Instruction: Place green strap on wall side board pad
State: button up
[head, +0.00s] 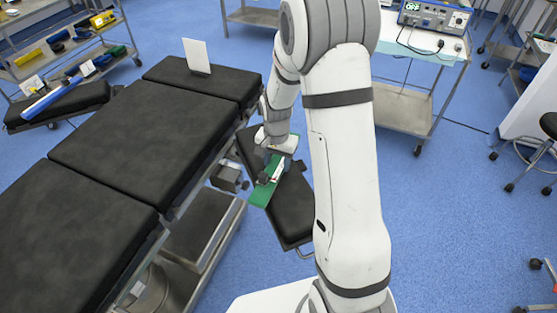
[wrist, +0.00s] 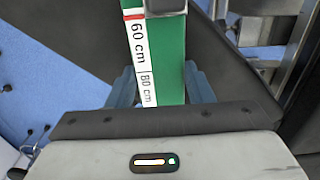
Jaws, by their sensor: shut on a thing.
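The green strap (head: 262,194) is in my gripper (head: 269,177), beside the operating table in the head view. In the wrist view the green strap (wrist: 171,55) runs up from between the blue-grey fingers (wrist: 168,88), with a white label reading "60 cm" and "80 cm". My gripper is shut on it. A black arm board pad (head: 291,210) lies under and beside the strap at the table's right side. Another black board pad (head: 60,105) is at the far left, with a blue and white item on it. I cannot tell whether the strap touches the near pad.
The black operating table (head: 140,125) fills the left, with a white upright panel (head: 197,56) at its far end. A cart (head: 430,60) with a device stands at the back. A shelf cart (head: 75,45) stands back left.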

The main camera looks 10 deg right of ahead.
aim_at(277, 164)
jog(key=shift+r, duration=0.1)
jog(key=o, duration=1.1)
jog(key=shift+c, duration=0.2)
notch_tip(277, 164, up, 11)
jog(key=s+r+n+t, duration=0.1)
jog(key=s+r+n, duration=0.2)
jog(key=s, duration=0.7)
jog(key=s+r+n+t, duration=0.1)
jog(key=s+r+n, duration=0.3)
jog(key=s, duration=0.7)
notch_tip(277, 164, up, 3)
jog(key=shift+s+d+f+t, duration=0.15)
jog(key=shift+d+t, duration=0.15)
jog(key=shift+d, duration=0.05)
